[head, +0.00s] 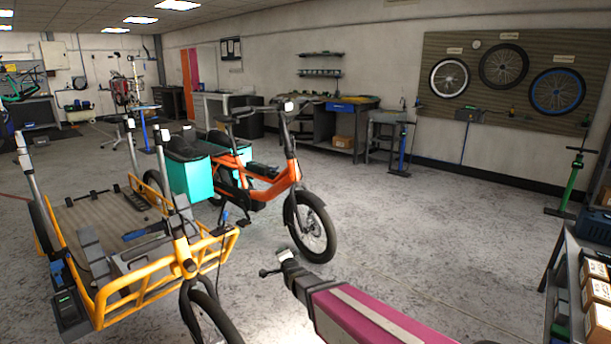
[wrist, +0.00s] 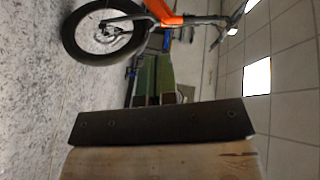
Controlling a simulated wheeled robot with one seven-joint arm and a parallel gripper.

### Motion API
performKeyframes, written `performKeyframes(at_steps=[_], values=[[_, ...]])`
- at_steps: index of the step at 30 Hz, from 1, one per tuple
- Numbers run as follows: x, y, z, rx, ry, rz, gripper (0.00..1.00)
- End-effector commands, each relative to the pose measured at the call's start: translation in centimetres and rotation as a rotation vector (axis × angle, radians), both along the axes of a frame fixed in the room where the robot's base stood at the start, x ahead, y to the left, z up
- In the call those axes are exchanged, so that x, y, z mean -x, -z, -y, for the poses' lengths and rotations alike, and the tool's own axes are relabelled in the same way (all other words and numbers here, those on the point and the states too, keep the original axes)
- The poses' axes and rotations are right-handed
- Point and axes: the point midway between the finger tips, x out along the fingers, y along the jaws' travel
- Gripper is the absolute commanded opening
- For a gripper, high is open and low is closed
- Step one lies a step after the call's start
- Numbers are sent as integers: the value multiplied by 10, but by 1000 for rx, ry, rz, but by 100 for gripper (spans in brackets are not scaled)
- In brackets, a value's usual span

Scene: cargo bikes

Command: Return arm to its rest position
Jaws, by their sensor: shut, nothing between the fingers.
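My gripper (wrist: 165,120) fills the lower part of the wrist view as a dark bar in front of a wood-coloured body. It is shut and holds nothing. In the head view, my pink arm with a pale stripe reaches up from the bottom edge, and the small dark gripper end (head: 272,268) is at its far tip. It hangs over open floor, in front of the orange cargo bike (head: 262,187), apart from it as far as I can see. The wrist view is turned on its side and shows the orange bike's front wheel (wrist: 103,33).
A yellow-framed cargo bike (head: 108,288) stands at left, close to the orange bike. Shelves with boxes (head: 597,322) and a green floor pump (head: 572,182) are at right. A wheel board (head: 432,95) hangs on the wall. The floor at centre right is clear.

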Motion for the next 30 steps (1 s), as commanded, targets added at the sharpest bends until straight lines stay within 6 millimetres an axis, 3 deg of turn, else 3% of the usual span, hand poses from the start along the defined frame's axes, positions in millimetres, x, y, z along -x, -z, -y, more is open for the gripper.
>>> performKeyframes(at_steps=[1, 8, 14, 18, 24, 30], values=[[2, 2, 21, 83, 11, -50, 0], [22, 29, 101, 479, -26, -320, 0], [64, 44, 172, 767, -153, -572, 0], [105, 47, 217, 922, -296, -749, 0], [165, 40, 266, 1051, -535, -955, 0], [197, 33, 287, 1087, -682, -1049, 0]])
